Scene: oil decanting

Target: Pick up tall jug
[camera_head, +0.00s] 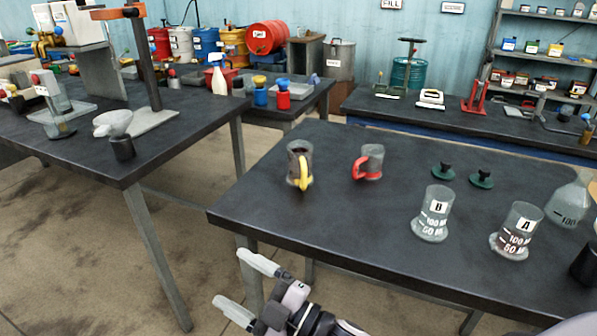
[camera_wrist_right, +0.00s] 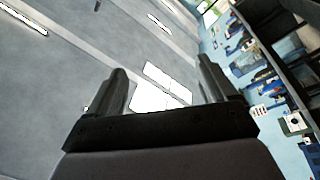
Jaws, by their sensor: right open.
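The tall jug (camera_head: 299,152) stands upright near the left end of the dark table, with a yellow handle towards me and dark contents. A shorter jug with a red handle (camera_head: 371,158) stands to its right. My right gripper (camera_head: 230,279) is open and empty in front of the table's near edge, below and to the left of the tall jug in the head view. In the right wrist view its two fingers (camera_wrist_right: 160,72) are apart with nothing between them, and no jug shows there. My left gripper is not in view.
Cylinders marked B (camera_head: 433,218) and A (camera_head: 517,235), two dark green stoppers (camera_head: 443,171) and a clear flask (camera_head: 568,205) stand on the right part of the table (camera_head: 330,235). The table is clear in front of the jugs. Another bench (camera_head: 150,160) stands at left.

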